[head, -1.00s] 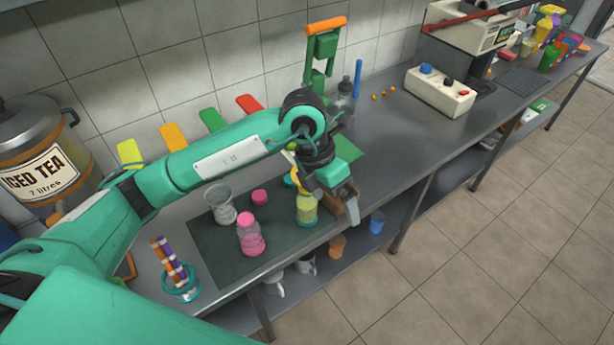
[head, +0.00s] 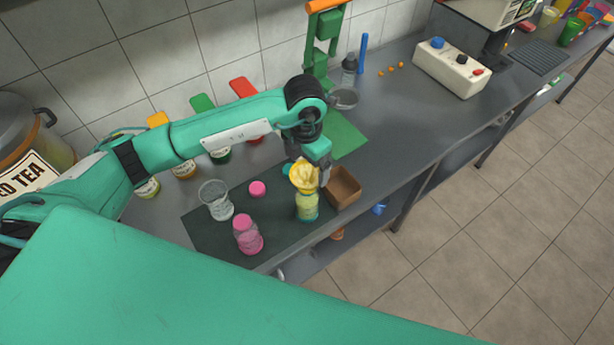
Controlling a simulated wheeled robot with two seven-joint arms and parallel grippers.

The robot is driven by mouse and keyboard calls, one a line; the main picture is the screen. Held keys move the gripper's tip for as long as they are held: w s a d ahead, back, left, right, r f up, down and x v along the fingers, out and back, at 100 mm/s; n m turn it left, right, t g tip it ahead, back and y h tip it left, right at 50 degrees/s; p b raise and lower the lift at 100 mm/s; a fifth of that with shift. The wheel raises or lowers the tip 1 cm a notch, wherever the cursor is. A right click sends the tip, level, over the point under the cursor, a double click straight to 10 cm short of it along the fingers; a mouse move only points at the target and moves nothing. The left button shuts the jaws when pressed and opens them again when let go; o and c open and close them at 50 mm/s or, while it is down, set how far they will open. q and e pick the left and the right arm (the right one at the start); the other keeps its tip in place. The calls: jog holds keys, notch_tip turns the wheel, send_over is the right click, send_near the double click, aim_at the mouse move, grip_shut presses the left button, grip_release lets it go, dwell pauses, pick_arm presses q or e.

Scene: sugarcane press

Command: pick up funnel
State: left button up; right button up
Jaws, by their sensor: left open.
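The yellow funnel (head: 303,177) stands at the top of a bottle (head: 307,207) with yellow-green contents, on the dark mat (head: 207,243). Pale bits show in the funnel's mouth. My left gripper (head: 321,170) is open, pointing down just behind and to the right of the funnel's rim. Its fingers are partly hidden, and I cannot tell whether they touch the funnel. My right gripper is out of view.
A brown box (head: 343,187) stands close right of the bottle. A clear jar (head: 216,200), a pink bottle (head: 248,234) and a pink lid (head: 257,188) are to the left. A green press (head: 320,50) stands behind.

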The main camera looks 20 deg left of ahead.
aim_at(307, 185)
pick_arm(q)
jog(key=shift+s+d+f+p, duration=0.15)
jog(key=shift+f+p, duration=0.45)
jog(key=shift+f, duration=0.15)
jog(key=f+p, duration=0.1)
jog(key=f, duration=0.1)
jog(key=f+p, duration=0.1)
jog(key=f, duration=0.1)
jog(key=shift+s+d, duration=0.15)
jog(key=shift+s, duration=0.05)
jog(key=shift+f, duration=0.2)
jog(key=c, duration=1)
jog(key=shift+c, duration=0.2)
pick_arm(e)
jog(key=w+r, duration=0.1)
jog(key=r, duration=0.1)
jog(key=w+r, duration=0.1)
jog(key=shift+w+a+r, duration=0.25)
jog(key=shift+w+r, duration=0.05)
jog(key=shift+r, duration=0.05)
